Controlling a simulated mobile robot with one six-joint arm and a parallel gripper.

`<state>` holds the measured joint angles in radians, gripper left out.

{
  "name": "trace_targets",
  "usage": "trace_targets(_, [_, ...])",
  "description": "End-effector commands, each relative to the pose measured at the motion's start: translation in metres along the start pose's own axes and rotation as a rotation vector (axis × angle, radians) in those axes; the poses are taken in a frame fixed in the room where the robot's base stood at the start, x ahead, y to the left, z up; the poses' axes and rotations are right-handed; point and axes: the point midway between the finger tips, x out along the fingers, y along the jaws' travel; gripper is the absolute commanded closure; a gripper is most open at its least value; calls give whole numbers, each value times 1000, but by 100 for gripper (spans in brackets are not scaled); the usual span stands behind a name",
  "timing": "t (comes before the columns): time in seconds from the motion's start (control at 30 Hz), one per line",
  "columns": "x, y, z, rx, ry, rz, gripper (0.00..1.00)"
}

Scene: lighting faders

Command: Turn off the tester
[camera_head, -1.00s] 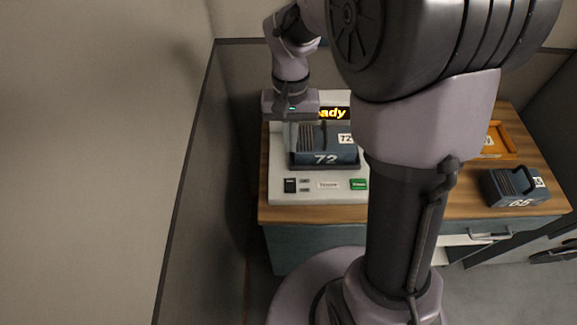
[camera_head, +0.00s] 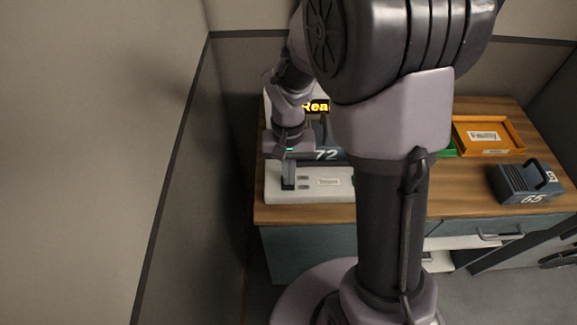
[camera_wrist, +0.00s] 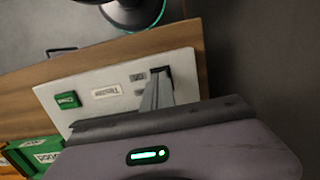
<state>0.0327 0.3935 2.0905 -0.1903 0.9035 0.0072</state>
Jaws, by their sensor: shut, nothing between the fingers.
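The white tester (camera_head: 335,195) stands at the left end of the wooden bench. The green button (camera_wrist: 66,99) shows there too, clear of the fingers.
Block 65 (camera_head: 525,184) stands at the bench's right. An orange tray (camera_head: 460,133) lies behind it, with a green tray (camera_wrist: 35,150) beside it, seen in the wrist view. A wall rises close on the tester's left. Bare wood lies in front of block 65.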

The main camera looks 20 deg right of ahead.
Motion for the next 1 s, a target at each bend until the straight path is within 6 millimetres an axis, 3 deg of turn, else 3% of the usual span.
trace_targets(0.7, [20, 0, 6, 0, -10, 2, 100])
trace_targets(1.0, [20, 1, 2, 3, -13, 2, 100])
